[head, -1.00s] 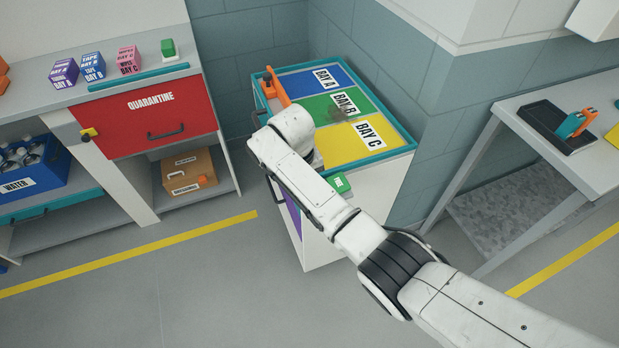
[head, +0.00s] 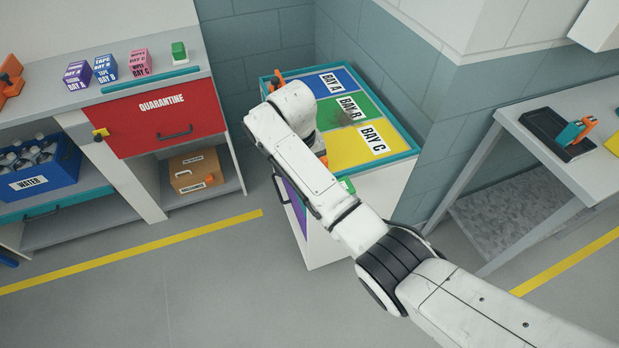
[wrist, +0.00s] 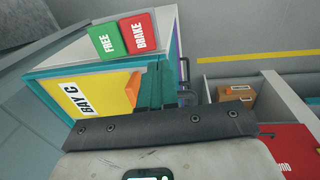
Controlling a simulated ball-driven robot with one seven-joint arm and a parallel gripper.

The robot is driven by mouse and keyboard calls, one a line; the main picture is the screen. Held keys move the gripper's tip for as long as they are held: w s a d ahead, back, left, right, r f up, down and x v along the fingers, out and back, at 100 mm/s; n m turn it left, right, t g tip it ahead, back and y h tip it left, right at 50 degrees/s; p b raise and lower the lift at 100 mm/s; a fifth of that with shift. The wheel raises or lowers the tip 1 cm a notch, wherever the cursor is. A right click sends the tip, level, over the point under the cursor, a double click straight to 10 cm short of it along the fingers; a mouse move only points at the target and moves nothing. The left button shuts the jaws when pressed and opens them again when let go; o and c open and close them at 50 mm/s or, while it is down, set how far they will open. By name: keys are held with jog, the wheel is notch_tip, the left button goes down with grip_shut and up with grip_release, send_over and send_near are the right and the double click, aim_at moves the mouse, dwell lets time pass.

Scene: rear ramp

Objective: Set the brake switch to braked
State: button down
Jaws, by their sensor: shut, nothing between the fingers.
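The cart (head: 400,168) has a green FREE label and a red BRAKE label. In the wrist view, FREE (wrist: 106,40) and BRAKE (wrist: 139,32) lie side by side at the cart's end, upper left. In the head view only a sliver of FREE (head: 347,186) shows beside my arm; BRAKE is hidden. An orange piece (wrist: 133,88) stands between the yellow BAY C panel (wrist: 92,95) and the labels; I cannot tell whether it is the brake switch or how it is set.
The cart top holds blue, green and yellow bay panels inside a teal rim (head: 404,159). A wall corner stands close behind and right. A bench with a red QUARANTINE drawer (head: 160,120) is left; a table (head: 540,165) is right. Floor in front is clear.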

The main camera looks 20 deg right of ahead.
jog(key=r, duration=0.2)
jog(key=a+r, duration=0.1)
jog(key=r, duration=0.2)
jog(key=shift+a+r+b, duration=0.1)
jog(key=shift+r+b, duration=0.2)
jog(key=s+d+f+y, duration=0.1)
jog(key=s+d+f, duration=0.1)
jog(key=s+f, duration=0.6)
jog(key=s+d+f+y, duration=0.1)
jog(key=s+f, duration=0.4)
jog(key=s, duration=0.5)
jog(key=s+d, duration=0.4)
jog(key=s, duration=0.6)
jog(key=s+d+t, duration=0.1)
jog(key=s+d, duration=0.3)
jog(key=s, duration=0.7)
jog(key=shift+s+r+m+h, duration=0.2)
jog(key=shift+r+m+h, duration=0.1)
jog(key=shift+m, duration=0.1)
